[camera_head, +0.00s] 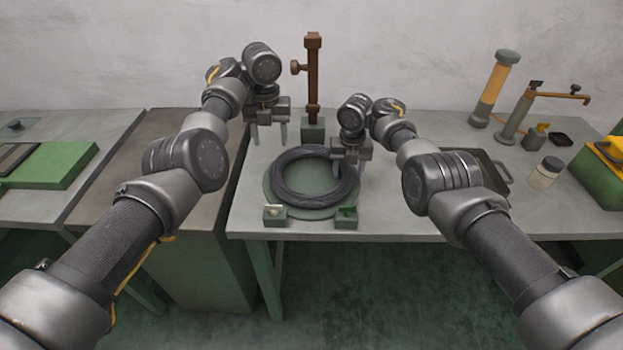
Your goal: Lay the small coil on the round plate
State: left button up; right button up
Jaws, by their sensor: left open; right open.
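A dark coil (283,187) lies flat on the round green plate (314,199) on the grey table. My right gripper (349,171) is open, low over the right edge of the coil, and hides part of its rim; I cannot tell whether it touches the coil. My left gripper (268,134) is open and empty, raised behind and to the left of the coil, apart from it.
A brown post (313,80) on a green base stands behind the plate. Two small green blocks (276,216) (346,218) sit at the plate's front.

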jog(key=shift+r, duration=0.15)
notch_tip(320, 180, up, 12)
dwell(0.7)
jog(key=shift+s+f, duration=0.1)
jog(key=shift+f, duration=0.1)
